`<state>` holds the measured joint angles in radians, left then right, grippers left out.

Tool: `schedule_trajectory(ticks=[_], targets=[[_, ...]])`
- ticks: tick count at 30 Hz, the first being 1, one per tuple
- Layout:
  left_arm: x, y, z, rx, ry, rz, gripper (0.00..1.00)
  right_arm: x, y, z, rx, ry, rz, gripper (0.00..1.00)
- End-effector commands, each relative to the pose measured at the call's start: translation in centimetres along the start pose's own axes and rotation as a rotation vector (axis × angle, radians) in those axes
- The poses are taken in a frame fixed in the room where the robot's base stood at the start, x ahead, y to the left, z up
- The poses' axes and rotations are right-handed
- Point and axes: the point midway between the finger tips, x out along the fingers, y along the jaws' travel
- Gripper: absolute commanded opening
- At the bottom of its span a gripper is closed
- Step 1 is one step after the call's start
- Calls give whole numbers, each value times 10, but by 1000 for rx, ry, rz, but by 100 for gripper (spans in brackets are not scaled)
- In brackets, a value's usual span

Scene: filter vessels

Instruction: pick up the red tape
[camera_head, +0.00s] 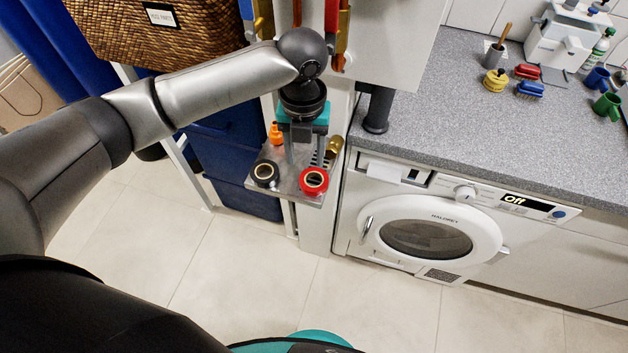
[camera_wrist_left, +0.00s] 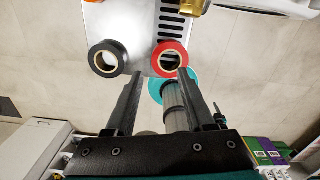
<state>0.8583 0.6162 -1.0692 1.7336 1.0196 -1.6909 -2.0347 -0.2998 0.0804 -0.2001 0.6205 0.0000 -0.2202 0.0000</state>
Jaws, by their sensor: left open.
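The red tape (camera_head: 314,190) is a ring lying flat at the front right of a small metal shelf (camera_head: 288,187). A black tape (camera_head: 267,184) lies to its left, apart from it. My left gripper (camera_head: 302,153) points down over the shelf, behind the two tapes in the head view. In the left wrist view, its two fingers (camera_wrist_left: 160,76) are spread apart with nothing between them. The red tape (camera_wrist_left: 173,45) shows just beyond the right fingertip, and the black tape (camera_wrist_left: 93,61) is beyond and left of the left fingertip. My right gripper is not in view.
An orange item (camera_head: 276,133) and a brass-coloured fitting (camera_head: 335,146) are near the gripper on the shelf. A white washing machine (camera_head: 425,215) and a grey counter (camera_head: 440,110) stand to the right. A wicker basket (camera_head: 160,40) is above left. The tiled floor in front is clear.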

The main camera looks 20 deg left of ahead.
Motion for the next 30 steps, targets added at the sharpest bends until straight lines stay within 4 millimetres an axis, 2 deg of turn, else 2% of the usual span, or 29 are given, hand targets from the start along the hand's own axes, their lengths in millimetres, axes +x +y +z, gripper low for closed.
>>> schedule_trajectory(ticks=[8,16,25,30], targets=[[22,2,0,0,1,0,54,3,0,1,0,-1,0,50],[60,7,-1,-1,0,1,54,8,0,1,0,-1,0,50],[64,6,0,1,-3,0,54,8,0,1,0,-1,0,50],[64,6,0,1,-3,0,36,8,0,1,0,-1,0,50]])
